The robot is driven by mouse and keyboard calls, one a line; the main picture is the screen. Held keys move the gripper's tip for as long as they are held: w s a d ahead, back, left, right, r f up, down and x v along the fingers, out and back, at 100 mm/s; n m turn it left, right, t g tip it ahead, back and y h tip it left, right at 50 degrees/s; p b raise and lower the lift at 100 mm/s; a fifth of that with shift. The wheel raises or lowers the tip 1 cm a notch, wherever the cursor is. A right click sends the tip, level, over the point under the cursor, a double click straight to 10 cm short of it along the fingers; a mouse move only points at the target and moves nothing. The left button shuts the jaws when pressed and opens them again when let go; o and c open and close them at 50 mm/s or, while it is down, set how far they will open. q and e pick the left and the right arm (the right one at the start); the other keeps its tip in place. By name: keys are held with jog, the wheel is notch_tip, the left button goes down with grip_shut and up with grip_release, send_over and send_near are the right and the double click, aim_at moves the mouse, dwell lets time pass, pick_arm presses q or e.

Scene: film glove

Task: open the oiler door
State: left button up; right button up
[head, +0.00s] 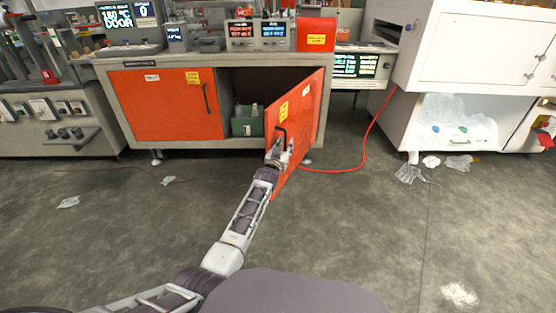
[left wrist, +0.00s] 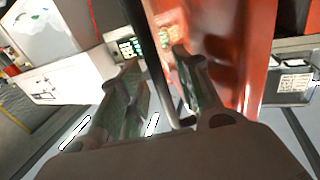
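The orange cabinet door (head: 305,115) under the workbench stands swung well out, with its hinge side at the right. It has a yellow label and a black handle (head: 281,131). My left gripper (head: 278,152) is at this handle, on the door's front face. In the left wrist view the dark handle bar (left wrist: 165,85) runs between the two fingers of the gripper (left wrist: 158,92), nearer the right finger. The fingers are apart, with a gap showing beside the bar. The orange door also fills the upper right of that view (left wrist: 228,40). My right gripper is not in view.
The left orange door (head: 160,108) is shut. A green crate (head: 247,124) stands inside the open compartment. A red cable (head: 365,145) lies on the floor right of the door. Clear plastic scraps (head: 408,174) lie near the white cabinet (head: 470,50). The front floor is mostly free.

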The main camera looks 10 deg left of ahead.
pick_arm(q)
jog(key=s+a, duration=0.1)
jog(key=s, duration=1)
jog(key=shift+s+a, duration=0.15)
jog(key=shift+a, duration=0.05)
dwell(0.4)
